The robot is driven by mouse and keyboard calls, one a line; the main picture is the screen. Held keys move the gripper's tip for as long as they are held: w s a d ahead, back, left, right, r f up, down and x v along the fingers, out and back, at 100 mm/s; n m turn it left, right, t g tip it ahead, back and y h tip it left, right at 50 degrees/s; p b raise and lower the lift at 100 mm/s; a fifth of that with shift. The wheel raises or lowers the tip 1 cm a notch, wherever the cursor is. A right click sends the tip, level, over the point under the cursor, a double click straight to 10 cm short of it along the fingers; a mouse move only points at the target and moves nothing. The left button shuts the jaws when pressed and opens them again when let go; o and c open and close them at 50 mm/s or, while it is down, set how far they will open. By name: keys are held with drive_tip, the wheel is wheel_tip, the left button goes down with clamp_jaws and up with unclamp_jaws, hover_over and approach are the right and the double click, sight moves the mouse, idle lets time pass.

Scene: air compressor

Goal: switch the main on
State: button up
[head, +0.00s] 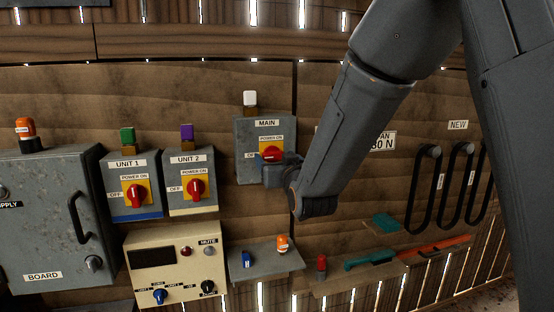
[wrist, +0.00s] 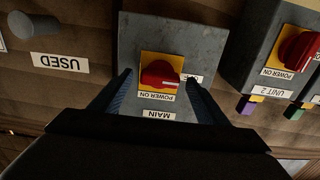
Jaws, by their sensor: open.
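The MAIN switch box (head: 252,135) is a grey box on the wooden wall, with a red rotary knob (head: 271,153) on a yellow plate marked POWER ON and OFF. In the wrist view, which is upside down, the red knob (wrist: 160,74) lies sideways, with its white mark toward the partly hidden OFF label. My gripper (head: 276,168) is at the box's lower right front in the head view. In the wrist view my gripper (wrist: 159,78) is open, one finger on each side of the knob, with visible gaps. Contact with the knob does not show.
UNIT 2 switch (head: 195,188) and UNIT 1 switch (head: 137,191) are left of MAIN, their knobs upright. A white lamp (head: 250,99) tops MAIN. Below are a small shelf (head: 262,264) and a control panel (head: 170,268). Black belts (head: 428,190) hang at right.

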drive_tip(key=c, duration=1)
drive_tip(key=shift+c, duration=0.2)
drive_tip(key=shift+m+b, duration=0.4)
drive_tip(key=shift+b, duration=0.05)
drive_tip(key=m+b, duration=0.2)
drive_tip(key=m, duration=0.1)
drive_tip(key=shift+f+b, duration=0.15)
drive_tip(key=shift+b, duration=0.15)
drive_tip(key=m+b, duration=0.4)
drive_tip(key=m, duration=0.1)
drive_tip(key=shift+b, duration=0.3)
drive_tip(key=m+b, duration=0.5)
drive_tip(key=m, duration=0.1)
drive_tip(key=shift+m+b, duration=1.45)
drive_tip(key=shift+m, duration=0.05)
